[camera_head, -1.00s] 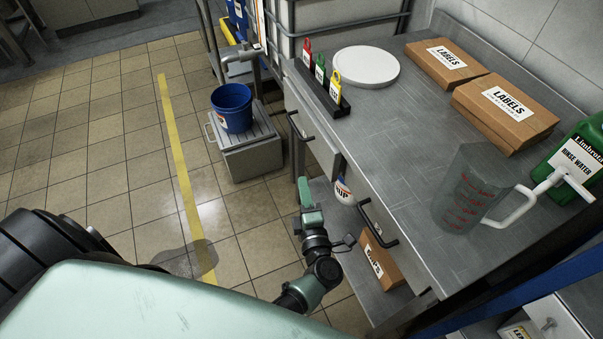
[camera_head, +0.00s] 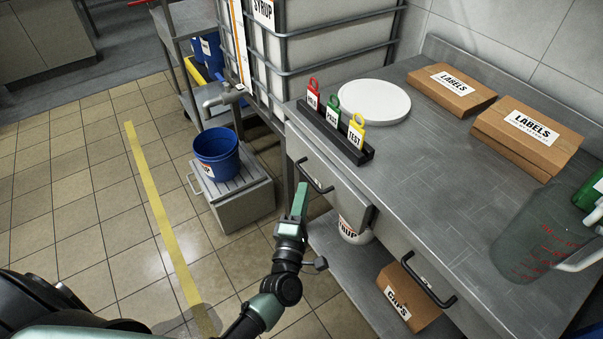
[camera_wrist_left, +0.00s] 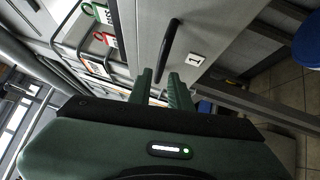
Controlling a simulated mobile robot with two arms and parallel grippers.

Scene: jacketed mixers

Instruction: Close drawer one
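Drawer one is a grey drawer front (camera_head: 346,197) under the left part of the steel counter, with a dark bar handle (camera_head: 317,178). It appears to stand out a little from the counter. In the left wrist view its front carries a "1" label (camera_wrist_left: 195,59), and the handle (camera_wrist_left: 168,45) lies just ahead of the fingers. My left gripper (camera_head: 301,191) is beside the handle, on the aisle side; it also shows in the left wrist view (camera_wrist_left: 161,80), open with a gap between its two green fingers. Whether it touches the handle is unclear. My right gripper is not in view.
A second drawer handle (camera_head: 429,286) is further right. On the counter are a tag rack (camera_head: 336,133), a white disc (camera_head: 374,102), label boxes (camera_head: 527,135) and a jug (camera_head: 540,246). A blue bucket (camera_head: 217,155) stands on a grey box left. The tiled floor is open.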

